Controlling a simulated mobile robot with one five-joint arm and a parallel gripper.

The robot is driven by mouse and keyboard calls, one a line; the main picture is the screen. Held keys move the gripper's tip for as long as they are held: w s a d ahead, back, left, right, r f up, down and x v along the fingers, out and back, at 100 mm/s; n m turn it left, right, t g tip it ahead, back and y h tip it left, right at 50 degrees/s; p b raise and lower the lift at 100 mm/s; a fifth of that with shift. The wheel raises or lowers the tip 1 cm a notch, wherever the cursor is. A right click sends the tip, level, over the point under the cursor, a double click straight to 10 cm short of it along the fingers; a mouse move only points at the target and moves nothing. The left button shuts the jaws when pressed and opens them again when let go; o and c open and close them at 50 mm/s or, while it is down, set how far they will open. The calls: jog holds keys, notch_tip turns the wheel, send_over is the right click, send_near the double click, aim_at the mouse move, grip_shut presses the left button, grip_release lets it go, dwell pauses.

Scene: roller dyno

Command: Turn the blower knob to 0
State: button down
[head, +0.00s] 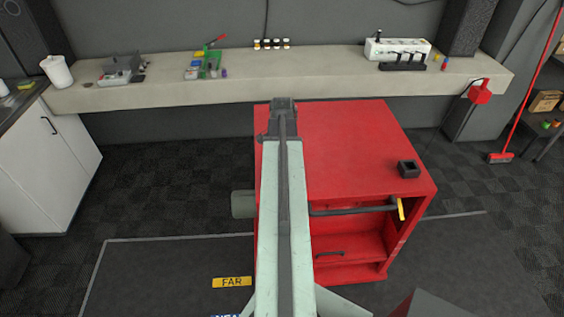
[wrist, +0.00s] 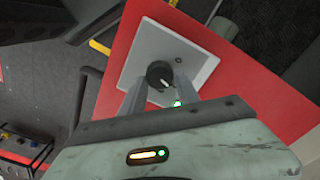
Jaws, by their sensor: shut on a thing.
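The blower knob (wrist: 159,74) is round and black with a white pointer line, and sits on a square light grey plate (wrist: 150,42) on the red cabinet. The pointer slants toward the lower right in the wrist view. No scale marks or numbers can be read. A small green light shows on the plate near the right finger. My gripper (wrist: 160,86) has a finger on either side of the knob and is shut on it. In the head view my arm hides the knob and plate, and my gripper (head: 283,104) shows only from behind.
The red cabinet (head: 345,140) has a black square socket (head: 408,168) on top and a dark bar with a yellow end in front. A long bench (head: 330,66) with small items runs along the wall behind. A yellow FAR sign (head: 232,282) lies on the dark floor.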

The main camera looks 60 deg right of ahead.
jog(key=n, duration=0.3)
jog(key=shift+w+n, duration=0.15)
jog(key=shift+n, duration=0.25)
jog(key=n, duration=0.4)
jog(key=shift+n, duration=0.3)
jog(key=n, duration=0.3)
jog(key=shift+w, duration=0.1)
jog(key=shift+a+n, duration=0.1)
jog(key=shift+n, duration=2.1)
jog(key=c, duration=0.9)
grip_release()
